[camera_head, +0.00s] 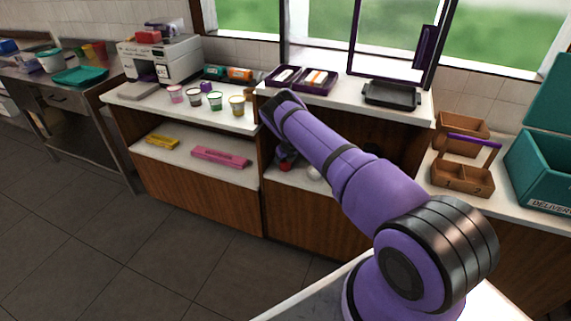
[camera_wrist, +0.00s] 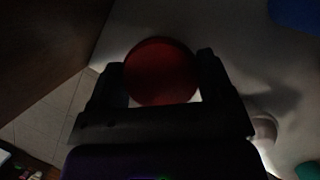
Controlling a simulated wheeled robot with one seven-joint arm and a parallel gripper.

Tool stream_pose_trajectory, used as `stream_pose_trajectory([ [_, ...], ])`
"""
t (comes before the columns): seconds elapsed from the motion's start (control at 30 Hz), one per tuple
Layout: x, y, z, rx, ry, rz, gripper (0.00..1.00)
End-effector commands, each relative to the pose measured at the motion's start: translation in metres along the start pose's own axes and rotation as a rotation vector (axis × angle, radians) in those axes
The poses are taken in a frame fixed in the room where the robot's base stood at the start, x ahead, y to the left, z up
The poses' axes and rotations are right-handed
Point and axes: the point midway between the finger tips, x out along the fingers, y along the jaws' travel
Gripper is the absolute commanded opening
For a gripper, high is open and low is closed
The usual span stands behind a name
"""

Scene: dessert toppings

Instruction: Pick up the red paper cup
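The red paper cup (camera_wrist: 160,72) shows in the wrist view as a dark red disc between the two fingers of my gripper (camera_wrist: 162,80). The fingers stand wide apart, one on each side of the cup, and I cannot tell whether they touch it. The wrist view is dark. In the head view a small red thing (camera_head: 286,164) shows on the lower shelf behind my arm. My gripper is mostly hidden there by the arm.
A brown wooden wall (camera_wrist: 45,50) is close on the left in the wrist view. A white round thing (camera_wrist: 264,128) stands to the right, with blue (camera_wrist: 296,14) and green (camera_wrist: 308,170) things at the edge. The counter top (camera_head: 340,95) is above the shelf.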

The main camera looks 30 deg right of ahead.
Motion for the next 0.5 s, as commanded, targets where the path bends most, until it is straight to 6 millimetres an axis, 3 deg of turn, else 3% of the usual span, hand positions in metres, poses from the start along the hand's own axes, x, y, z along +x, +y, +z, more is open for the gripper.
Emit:
stream_pose_trajectory([
  [0.03,-0.0001,-0.0002,0.0000,0.000,0.000,0.000,0.54],
  [0.07,-0.0001,-0.0002,0.0000,0.000,0.000,0.000,0.47],
  [0.5,-0.0050,-0.0007,0.0010,0.001,-0.002,-0.001,0.47],
])
